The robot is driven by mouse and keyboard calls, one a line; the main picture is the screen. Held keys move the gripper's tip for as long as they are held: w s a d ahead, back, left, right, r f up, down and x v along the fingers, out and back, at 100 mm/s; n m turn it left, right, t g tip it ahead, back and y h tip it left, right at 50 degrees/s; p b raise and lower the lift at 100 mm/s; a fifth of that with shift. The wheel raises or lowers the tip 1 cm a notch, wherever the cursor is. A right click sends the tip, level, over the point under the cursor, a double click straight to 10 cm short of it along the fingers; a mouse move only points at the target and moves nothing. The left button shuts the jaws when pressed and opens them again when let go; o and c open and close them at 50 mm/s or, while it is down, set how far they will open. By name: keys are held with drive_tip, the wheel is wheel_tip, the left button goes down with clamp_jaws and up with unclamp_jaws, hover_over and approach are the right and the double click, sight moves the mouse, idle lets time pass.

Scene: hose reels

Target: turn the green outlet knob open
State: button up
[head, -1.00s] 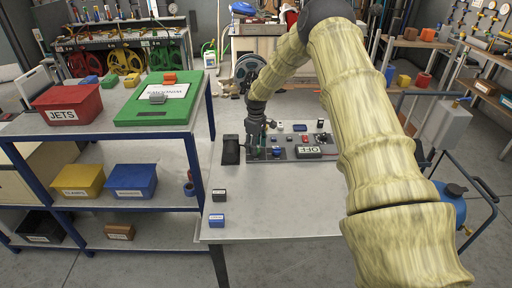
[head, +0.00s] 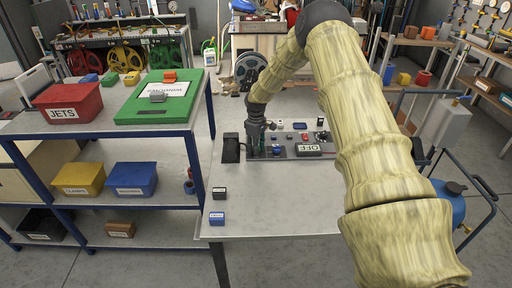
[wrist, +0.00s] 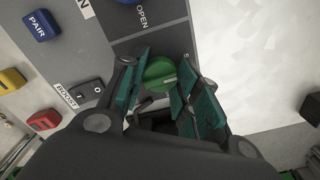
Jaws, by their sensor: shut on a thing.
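The green outlet knob (wrist: 160,74) is round with a pale line on its face. It sits on the dark end of the grey control panel (wrist: 118,42), near the word OPEN. My gripper (wrist: 160,88) has its teal-padded fingers on both sides of the knob, shut on it. In the head view my gripper (head: 256,150) points down at the panel's left part, and the knob is hidden there.
The panel also carries a black BOOST rocker switch (wrist: 87,94) and a blue PAIR button (wrist: 41,25). A black box (head: 231,148) stands just left of my gripper. The table's front (head: 275,208) is mostly clear.

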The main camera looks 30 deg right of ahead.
drive_tip(key=m+b, duration=0.1)
drive_tip(key=m, duration=0.3)
drive_tip(key=shift+m, duration=0.3)
drive_tip(key=m, duration=0.4)
drive_tip(key=shift+m+b, duration=0.3)
drive_tip(key=shift+b, duration=0.1)
drive_tip(key=m, duration=0.4)
drive_tip(key=shift+m, duration=0.3)
drive_tip(key=shift+r+m+b, duration=0.1)
drive_tip(key=shift+m+b, duration=0.2)
drive_tip(key=shift+m, duration=1.8)
drive_tip(key=o, duration=1.1)
drive_tip(key=shift+c, duration=0.2)
